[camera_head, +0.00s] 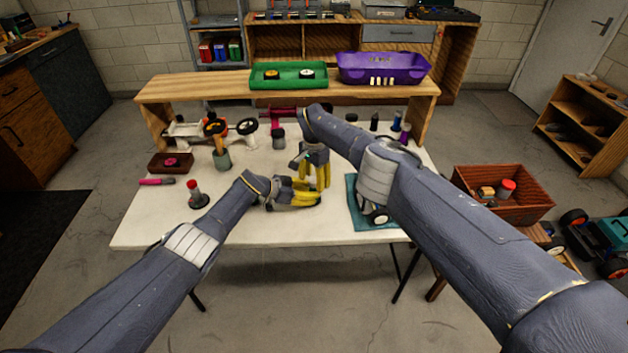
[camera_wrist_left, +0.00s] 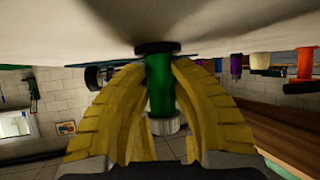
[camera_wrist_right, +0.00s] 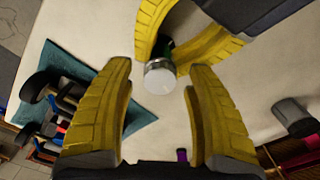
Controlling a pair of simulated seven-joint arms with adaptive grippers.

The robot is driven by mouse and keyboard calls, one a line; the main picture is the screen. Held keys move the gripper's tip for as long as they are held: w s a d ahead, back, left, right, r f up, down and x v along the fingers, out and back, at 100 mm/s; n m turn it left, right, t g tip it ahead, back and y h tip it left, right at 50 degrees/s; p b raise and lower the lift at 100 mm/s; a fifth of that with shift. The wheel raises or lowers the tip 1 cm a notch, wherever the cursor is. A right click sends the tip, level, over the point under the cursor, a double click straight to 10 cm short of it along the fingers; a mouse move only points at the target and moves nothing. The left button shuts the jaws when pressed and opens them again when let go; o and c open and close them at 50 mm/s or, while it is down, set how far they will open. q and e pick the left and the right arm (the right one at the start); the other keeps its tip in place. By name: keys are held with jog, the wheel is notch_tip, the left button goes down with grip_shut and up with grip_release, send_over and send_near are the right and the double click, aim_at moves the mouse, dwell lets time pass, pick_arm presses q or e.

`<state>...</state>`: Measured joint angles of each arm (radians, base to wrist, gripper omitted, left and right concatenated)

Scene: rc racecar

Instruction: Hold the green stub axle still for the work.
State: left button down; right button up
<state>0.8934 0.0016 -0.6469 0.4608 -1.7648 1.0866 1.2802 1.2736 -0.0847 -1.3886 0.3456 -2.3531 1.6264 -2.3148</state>
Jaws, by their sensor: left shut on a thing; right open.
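The green stub axle (camera_wrist_left: 159,85) stands between the yellow fingers of my left gripper (camera_wrist_left: 158,70), which is shut on it. Its dark flange (camera_wrist_left: 157,47) is at or close to the white tabletop; I cannot tell whether they touch. Its other end carries a silver cap (camera_wrist_left: 166,126), which faces the right wrist camera (camera_wrist_right: 160,78). My right gripper (camera_wrist_right: 161,68) is open, its fingers pointing down toward the cap, with a gap on both sides. In the head view the fingers of my left gripper (camera_head: 316,195) and right gripper (camera_head: 316,185) meet in the picture and hide the axle.
A teal mat (camera_head: 357,222) with a wheeled part lies just right of the grippers. A dark-based piece with a red top (camera_head: 198,197) stands at the left, near a pink-handled tool (camera_head: 157,182). A raised shelf (camera_head: 215,86) spans the back. The front middle of the table is clear.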

jog(key=shift+c, duration=0.5)
grip_shut()
